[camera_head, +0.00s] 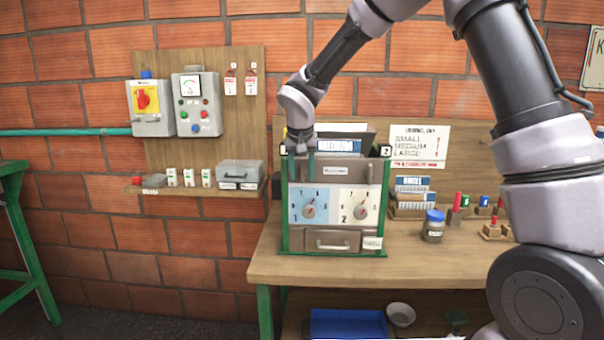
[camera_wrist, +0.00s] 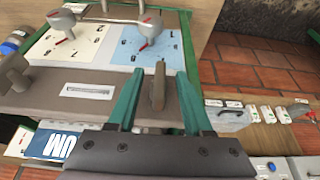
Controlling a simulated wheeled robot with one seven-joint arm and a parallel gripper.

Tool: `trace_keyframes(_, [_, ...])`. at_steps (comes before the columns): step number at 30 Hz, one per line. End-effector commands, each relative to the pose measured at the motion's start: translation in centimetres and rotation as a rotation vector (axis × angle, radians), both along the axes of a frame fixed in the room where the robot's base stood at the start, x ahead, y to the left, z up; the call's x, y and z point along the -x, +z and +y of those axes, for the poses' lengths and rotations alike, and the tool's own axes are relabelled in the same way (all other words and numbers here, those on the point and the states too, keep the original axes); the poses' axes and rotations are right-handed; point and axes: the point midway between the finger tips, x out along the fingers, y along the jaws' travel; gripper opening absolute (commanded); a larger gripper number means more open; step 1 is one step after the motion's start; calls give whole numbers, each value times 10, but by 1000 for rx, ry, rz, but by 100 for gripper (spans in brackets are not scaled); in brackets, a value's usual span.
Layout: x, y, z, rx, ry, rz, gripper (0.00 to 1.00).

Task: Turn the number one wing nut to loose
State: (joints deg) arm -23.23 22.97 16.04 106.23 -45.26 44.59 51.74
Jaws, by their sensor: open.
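The grey-green pulper machine (camera_head: 335,180) stands on the wooden bench, with two dials on its front. My gripper (camera_head: 299,140) is at its upper left corner, beside the left green post. In the wrist view my gripper (camera_wrist: 159,76) is open, with one green finger on each side of a small brown-grey wing nut (camera_wrist: 157,90). A gap shows on both sides of it. By its place on the left side of the machine, this is the number one wing nut; in the head view my gripper hides it. A second wing nut (camera_wrist: 14,75) is at the wrist view's left edge.
The dials' red-pointed knobs (camera_wrist: 148,28) stick out near the fingertips. A "MEDIUM" card (camera_head: 338,145) stands on top of the machine. A jar (camera_head: 434,226) and stacked labelled blocks (camera_head: 411,195) are to its right. A panel with switch boxes (camera_head: 198,103) hangs on the left wall.

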Motion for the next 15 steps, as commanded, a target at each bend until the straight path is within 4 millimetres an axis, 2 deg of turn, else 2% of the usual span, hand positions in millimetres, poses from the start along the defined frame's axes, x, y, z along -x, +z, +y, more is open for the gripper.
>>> trace_keyframes(8, [0,-1,0,0,-1,0,50])
trace_keyframes(9, [0,-1,0,0,-1,0,35])
trace_keyframes(12, [0,-1,0,0,-1,0,0])
trace_keyframes(15, [0,-1,0,0,-1,0,0])
